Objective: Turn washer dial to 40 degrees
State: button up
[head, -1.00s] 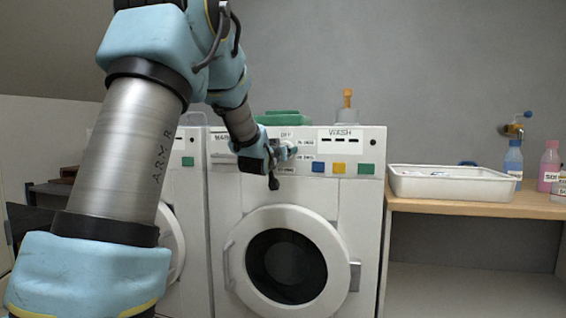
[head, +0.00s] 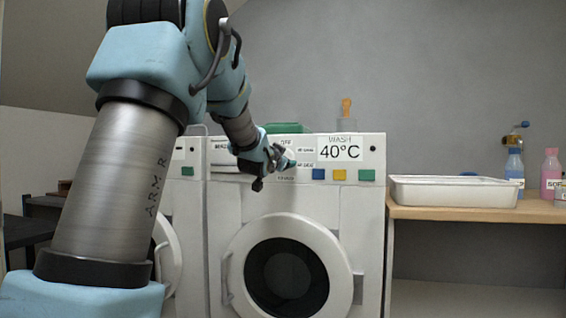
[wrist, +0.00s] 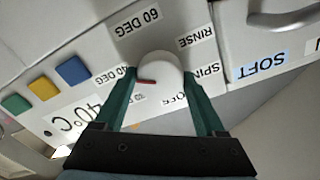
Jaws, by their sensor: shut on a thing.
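The white washer (head: 310,207) stands in front of me with its round door (head: 285,272) shut. Its display (head: 340,152) reads "WASH 40°C". The dial (wrist: 158,75) is a round white knob with a red mark. My gripper (head: 287,157) reaches the dial from the left in the head view and hides most of it there. In the wrist view my gripper (wrist: 163,90) has its two green fingers on either side of the dial, shut on it. The red mark points left, toward a label (wrist: 122,74) partly covered by a finger. Labels for 60 DEG, RINSE and SPIN surround the dial.
Blue, yellow and green buttons (head: 339,175) sit right of the dial. A white tray (head: 455,191) and bottles (head: 514,163) stand on a wooden shelf at the right. An orange-topped dispenser (head: 346,110) and a green item (head: 288,128) are on top of the washer.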

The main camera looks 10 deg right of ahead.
dwell(0.3)
jog(key=o, duration=1.3)
jog(key=b+v, duration=0.1)
jog(key=v, duration=0.9)
jog(key=shift+s+a, duration=0.15)
jog(key=shift+s, duration=0.25)
